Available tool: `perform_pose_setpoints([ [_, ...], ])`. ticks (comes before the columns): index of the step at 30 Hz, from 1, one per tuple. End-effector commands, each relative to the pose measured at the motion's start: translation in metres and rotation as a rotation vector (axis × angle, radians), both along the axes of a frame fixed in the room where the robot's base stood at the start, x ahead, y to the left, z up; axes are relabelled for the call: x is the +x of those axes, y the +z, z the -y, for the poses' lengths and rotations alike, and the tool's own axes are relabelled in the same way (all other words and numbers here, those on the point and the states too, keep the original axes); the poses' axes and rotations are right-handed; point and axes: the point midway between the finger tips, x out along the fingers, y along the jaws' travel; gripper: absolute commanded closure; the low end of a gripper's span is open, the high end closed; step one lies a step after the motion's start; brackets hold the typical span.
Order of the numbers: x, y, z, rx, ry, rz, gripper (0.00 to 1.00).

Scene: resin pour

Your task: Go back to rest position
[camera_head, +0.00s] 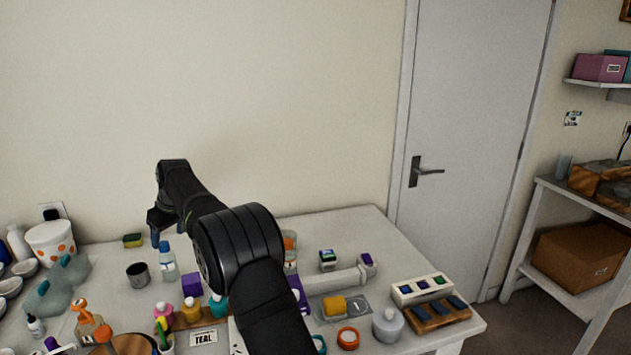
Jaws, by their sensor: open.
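My arm reaches up from the front of the white table (340,222) and bends down at its far end. My gripper (162,232) hangs at that end, pointing down above the back left of the table. It is open and holds nothing that I can see. A dark metal cup (138,274) stands left of the bottle. My forearm hides part of the table's middle.
At right are a white holder (421,289), a wooden block tray (438,316) and a grey round jar (387,325). A white pot with orange spots (50,243) stands at left. The table's back right is clear.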

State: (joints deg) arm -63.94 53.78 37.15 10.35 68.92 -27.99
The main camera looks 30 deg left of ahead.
Motion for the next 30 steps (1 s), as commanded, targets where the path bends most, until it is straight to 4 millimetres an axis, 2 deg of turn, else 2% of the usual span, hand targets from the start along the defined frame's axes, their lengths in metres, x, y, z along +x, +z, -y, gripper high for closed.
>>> perform_pose_setpoints([
  [17, 0.000, -0.104, -0.041, -0.001, 0.001, -0.001, 0.34],
  [18, 0.000, -0.090, -0.041, 0.005, 0.001, 0.003, 0.34],
  [21, 0.000, -0.078, -0.041, 0.003, 0.001, 0.001, 0.34],
  [30, 0.000, -0.063, -0.040, 0.000, 0.000, 0.000, 0.34],
])
